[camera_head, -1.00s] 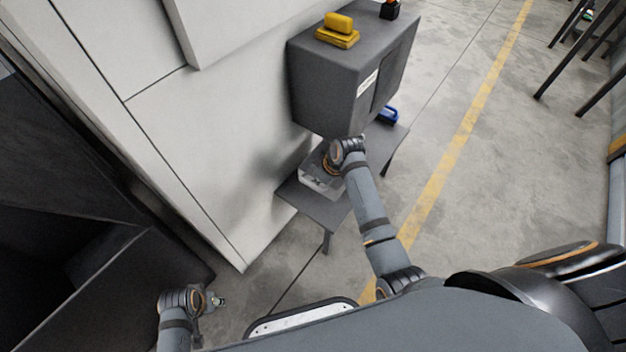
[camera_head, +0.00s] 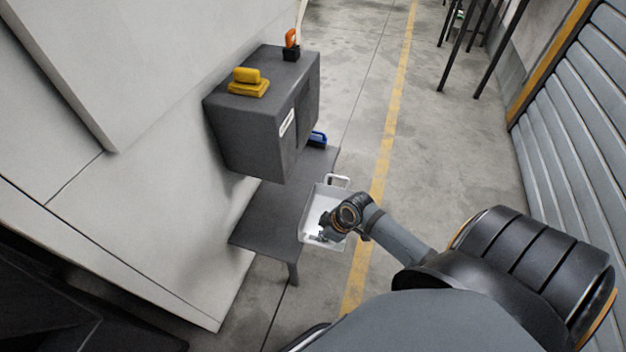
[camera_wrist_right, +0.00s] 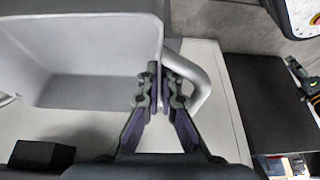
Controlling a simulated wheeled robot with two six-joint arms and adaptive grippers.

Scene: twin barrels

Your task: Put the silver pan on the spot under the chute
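The silver pan (camera_head: 312,205) is a pale open tub with a loop handle (camera_head: 338,180). It is at the right edge of the low grey table, overhanging the floor and seemingly held up. My right gripper (camera_head: 326,228) is at the pan, partly hidden by its own wrist. In the right wrist view my right gripper (camera_wrist_right: 160,85) has its fingers closed around the side of the pan (camera_wrist_right: 85,45), beside a bent handle (camera_wrist_right: 207,75). My left gripper is out of view. I cannot make out the chute or a marked spot.
The low grey table (camera_head: 265,220) has bare top left of the pan. A dark grey box (camera_head: 250,130) overhangs its far part, with yellow blocks (camera_head: 248,82) on top. A blue item (camera_head: 317,139) lies behind it. A white wall panel stands left; open floor lies right.

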